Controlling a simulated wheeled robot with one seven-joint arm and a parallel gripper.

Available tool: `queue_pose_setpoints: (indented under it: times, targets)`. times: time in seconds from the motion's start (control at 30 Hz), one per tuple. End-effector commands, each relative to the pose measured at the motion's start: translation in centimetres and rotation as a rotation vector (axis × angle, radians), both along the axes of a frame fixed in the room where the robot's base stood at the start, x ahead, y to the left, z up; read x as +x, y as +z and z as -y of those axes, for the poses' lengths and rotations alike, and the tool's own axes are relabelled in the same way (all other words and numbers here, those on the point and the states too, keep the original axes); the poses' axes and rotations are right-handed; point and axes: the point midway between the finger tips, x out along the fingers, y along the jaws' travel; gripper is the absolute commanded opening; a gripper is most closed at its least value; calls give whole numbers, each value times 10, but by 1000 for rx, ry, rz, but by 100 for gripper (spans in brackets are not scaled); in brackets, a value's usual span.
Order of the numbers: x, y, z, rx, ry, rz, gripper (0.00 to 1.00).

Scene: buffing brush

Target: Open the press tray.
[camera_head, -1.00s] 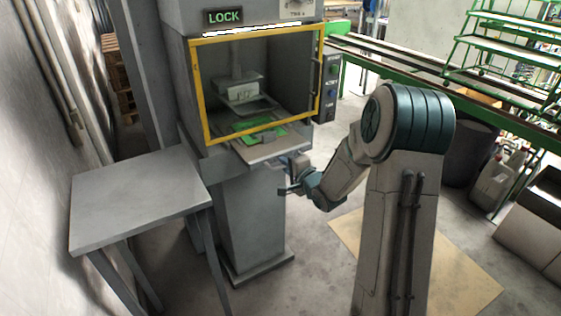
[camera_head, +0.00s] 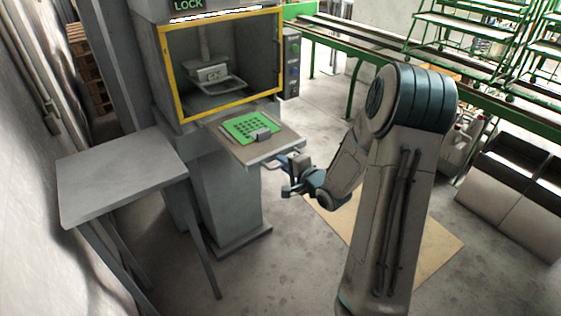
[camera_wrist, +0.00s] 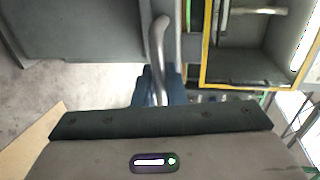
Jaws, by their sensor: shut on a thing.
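The press tray (camera_head: 275,148) sticks out of the front of the press (camera_head: 215,20), below the yellow-framed opening. My gripper (camera_head: 284,172) is at the tray's front edge. In the wrist view a curved grey handle (camera_wrist: 158,38) runs down between the blue fingers (camera_wrist: 157,88), which are shut on it. The fingertips are partly hidden by the gripper body.
A grey side table (camera_head: 115,175) stands left of the press. A control box (camera_head: 291,62) is on the press's right side. A green-railed conveyor (camera_head: 360,50) runs behind on the right. The floor in front of the press is open.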

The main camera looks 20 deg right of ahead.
Motion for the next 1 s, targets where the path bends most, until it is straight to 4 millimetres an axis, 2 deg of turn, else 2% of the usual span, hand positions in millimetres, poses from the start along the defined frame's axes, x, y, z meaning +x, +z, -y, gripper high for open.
queue_pose_setpoints:
  times: [0.3, 0.33, 0.37, 0.7, 0.87, 1.0]
  targets:
    - [0, 0, -1, 0, 3, 1, 0]
    - [0, 0, -1, 0, 3, 1, 19]
    - [0, 0, 0, 0, 3, 1, 25]
    - [-3, 1, 1, -1, 1, 0, 25]
    - [-20, 5, 7, -1, -2, -1, 25]
    - [-50, 11, 17, -1, -4, -2, 25]
